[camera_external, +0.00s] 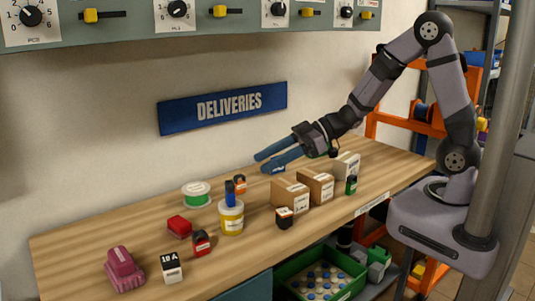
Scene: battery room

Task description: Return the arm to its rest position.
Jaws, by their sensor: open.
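My gripper (268,161) has blue fingers, spread apart and empty. It hangs above the wooden bench (150,226), near its back edge, and points left. It is above and behind two cardboard boxes (290,195) and touches nothing that I can see. My arm comes from its base at the right end of the bench, rises to a high elbow and slopes down to the left.
On the bench stand a white box (346,166), a yellow-labelled pot (231,217), a green spool (196,193), a red block (180,227), a pink object (123,269) and several small labelled blocks. A control panel (130,30) overhangs the back. A post (497,130) stands at right.

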